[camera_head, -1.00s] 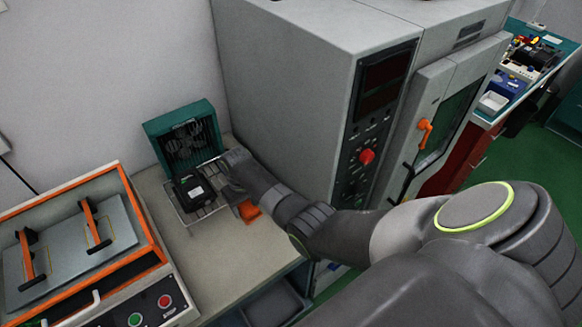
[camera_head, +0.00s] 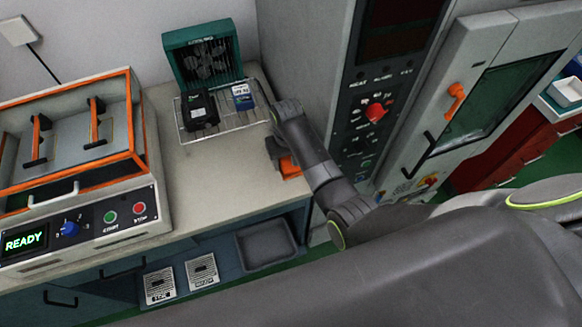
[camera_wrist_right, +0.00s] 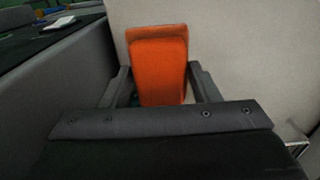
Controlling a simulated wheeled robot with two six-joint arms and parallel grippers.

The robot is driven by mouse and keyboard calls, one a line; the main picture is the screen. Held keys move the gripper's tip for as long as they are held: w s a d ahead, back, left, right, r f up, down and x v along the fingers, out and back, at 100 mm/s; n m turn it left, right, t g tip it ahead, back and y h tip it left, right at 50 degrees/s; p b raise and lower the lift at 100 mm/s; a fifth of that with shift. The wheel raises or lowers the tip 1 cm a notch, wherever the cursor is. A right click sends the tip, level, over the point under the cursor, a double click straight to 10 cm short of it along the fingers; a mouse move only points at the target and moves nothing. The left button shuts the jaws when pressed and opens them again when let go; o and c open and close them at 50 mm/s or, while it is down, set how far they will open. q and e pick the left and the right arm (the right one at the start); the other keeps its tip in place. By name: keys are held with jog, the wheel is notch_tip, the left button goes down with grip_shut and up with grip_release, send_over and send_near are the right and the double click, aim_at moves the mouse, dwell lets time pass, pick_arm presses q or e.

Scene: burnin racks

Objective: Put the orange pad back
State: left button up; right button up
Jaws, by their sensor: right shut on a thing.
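The orange pad (camera_head: 289,166) shows in the head view at the right end of the bench top, partly hidden by my right gripper (camera_head: 277,152). In the right wrist view the orange pad (camera_wrist_right: 158,65) stands between the two fingers of my right gripper (camera_wrist_right: 163,84), which is shut on it. I cannot tell whether the pad touches the bench top. My left gripper is not in view.
A wire rack (camera_head: 232,121) holds a black module (camera_head: 199,109) and a blue one (camera_head: 243,96), before a green fan unit (camera_head: 203,53). A grey oven cabinet (camera_head: 305,60) stands right. An orange-framed machine (camera_head: 139,163) stands left. The bench middle is clear.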

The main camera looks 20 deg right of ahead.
aim_at(289, 169)
jog(key=shift+d+f, duration=0.1)
jog(key=shift+f, duration=0.6)
notch_tip(289, 169, down, 3)
jog(key=shift+f, duration=0.4)
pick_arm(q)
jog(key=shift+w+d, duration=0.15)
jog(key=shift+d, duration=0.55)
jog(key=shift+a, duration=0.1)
pick_arm(e)
jog(key=shift+f, duration=0.2)
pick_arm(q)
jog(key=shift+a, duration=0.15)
pick_arm(e)
jog(key=o, duration=1)
jog(key=shift+c, duration=0.2)
jog(key=shift+r, duration=0.15)
